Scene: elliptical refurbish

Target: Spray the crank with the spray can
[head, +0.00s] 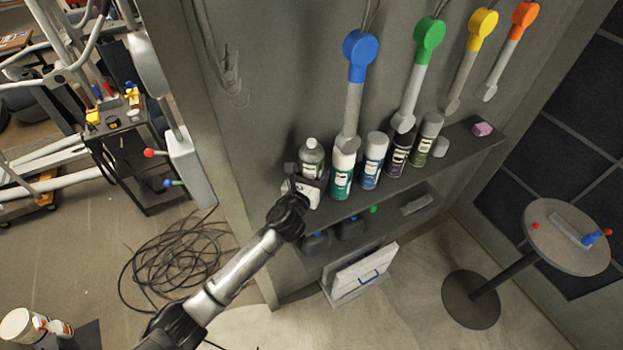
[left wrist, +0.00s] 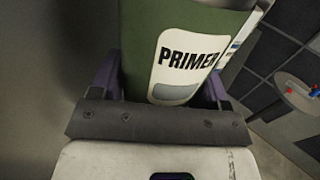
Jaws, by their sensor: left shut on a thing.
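My left gripper (head: 308,182) is at the left end of the wall shelf, shut on a spray can (head: 312,153). In the left wrist view the can (left wrist: 180,50) is green with a white label reading PRIMER, and it sits between the fingers. In the head view it is upright at the end of the row of cans, its lower part hidden by the gripper. I cannot tell whether it touches the shelf. Which part is the crank is unclear; a grey bar with blue and red ends (head: 572,232) lies on the round table. My right gripper is not in view.
Several other cans, including a teal one (head: 341,174), stand close beside the gripper on the shelf (head: 455,148). Coloured-headed arms, one blue (head: 360,52), hang above. A round table (head: 560,256) stands at right. Coiled cable (head: 175,258) lies on the floor.

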